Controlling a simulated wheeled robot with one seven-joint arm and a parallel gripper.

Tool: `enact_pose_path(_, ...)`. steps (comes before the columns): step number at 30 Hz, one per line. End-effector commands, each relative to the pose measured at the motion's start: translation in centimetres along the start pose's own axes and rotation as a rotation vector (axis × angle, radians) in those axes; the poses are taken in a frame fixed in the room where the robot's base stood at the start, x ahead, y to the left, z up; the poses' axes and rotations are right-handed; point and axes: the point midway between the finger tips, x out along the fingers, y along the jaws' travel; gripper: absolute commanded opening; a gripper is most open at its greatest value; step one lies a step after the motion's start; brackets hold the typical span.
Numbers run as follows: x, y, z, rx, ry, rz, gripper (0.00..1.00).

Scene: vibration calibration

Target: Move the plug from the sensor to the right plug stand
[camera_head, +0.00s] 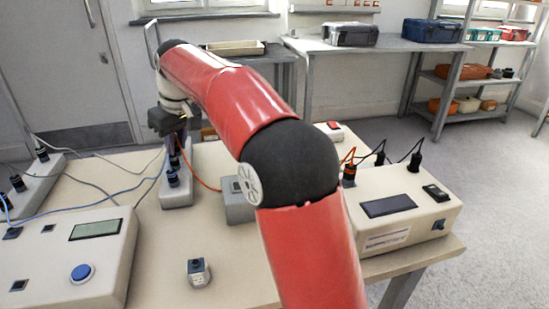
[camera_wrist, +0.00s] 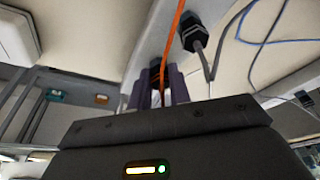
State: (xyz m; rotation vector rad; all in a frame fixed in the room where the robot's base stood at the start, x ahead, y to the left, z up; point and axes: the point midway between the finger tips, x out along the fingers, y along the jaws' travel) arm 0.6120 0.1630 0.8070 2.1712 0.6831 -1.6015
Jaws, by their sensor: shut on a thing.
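My gripper (camera_head: 176,152) is over the grey plug stand (camera_head: 178,200) in the middle-left of the table, the right one of two such stands. In the wrist view my gripper (camera_wrist: 160,90) is shut on a black plug (camera_wrist: 156,70) with an orange cable (camera_wrist: 171,40). The held plug is at the stand's far end; I cannot tell if it is fully seated. Another black plug (camera_head: 172,178) with a grey cable stands in the nearer part of that stand, also in the wrist view (camera_wrist: 194,36). A small grey block (camera_head: 198,272), probably the sensor, stands at the front with nothing plugged in.
The left plug stand (camera_head: 38,182) holds black plugs. A box with a blue button (camera_head: 82,272) is at front left. A box with a screen (camera_head: 388,205) and several plugs is at right. A grey box (camera_head: 237,208) is partly hidden by my arm. Cables cross the table's left half.

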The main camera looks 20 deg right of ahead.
Motion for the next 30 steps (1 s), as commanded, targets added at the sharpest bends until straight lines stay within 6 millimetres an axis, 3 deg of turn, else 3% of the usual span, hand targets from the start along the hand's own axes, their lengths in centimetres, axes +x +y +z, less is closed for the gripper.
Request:
enact_pose_path(20,0.19,0.00,0.05,0.000,0.000,0.000,0.00)
enact_pose_path(21,0.20,0.00,0.06,0.000,0.000,0.000,0.25)
enact_pose_path(26,0.19,0.00,0.05,0.000,0.000,0.000,0.45)
enact_pose_path(30,0.18,0.00,0.04,0.000,0.000,0.000,0.45)
